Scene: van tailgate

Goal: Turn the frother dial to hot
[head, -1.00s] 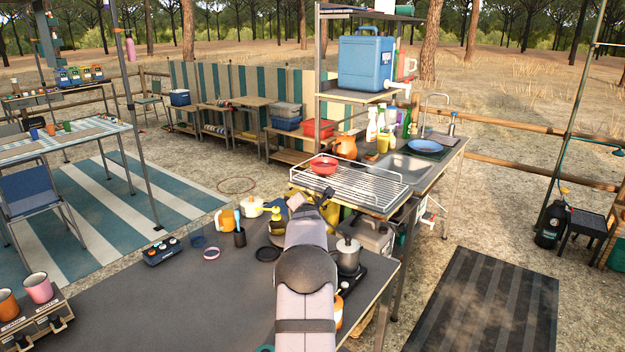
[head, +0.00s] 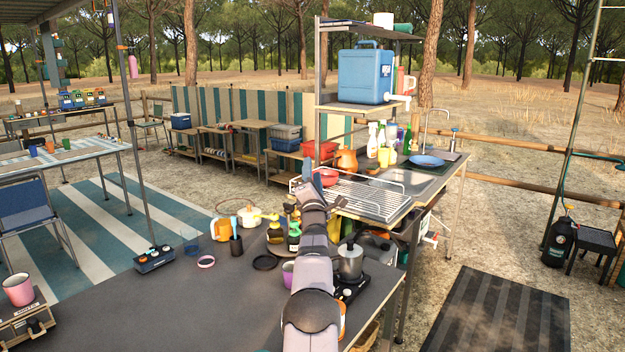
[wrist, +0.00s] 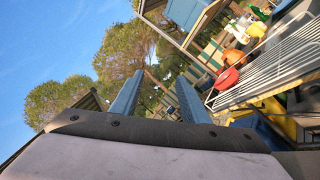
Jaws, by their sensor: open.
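My gripper (head: 312,178) is raised above the far right part of the dark table, in front of the wire rack. In the wrist view its two blue-grey fingers (wrist: 157,90) stand apart with nothing between them, pointing toward trees and sky. I cannot tell for certain which thing is the frother, and no dial setting can be read. A dark box with several small knobs (head: 154,258) sits on the table's far left edge, well left of my gripper. A device with a pale front (head: 30,328) at the lower left has a dark knob and a pink mug on top.
The wire rack (head: 362,195) and a red bowl (head: 326,177) are close to my gripper. A steel pot (head: 350,262) stands on a burner beside my arm. The table's middle (head: 190,310) is clear.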

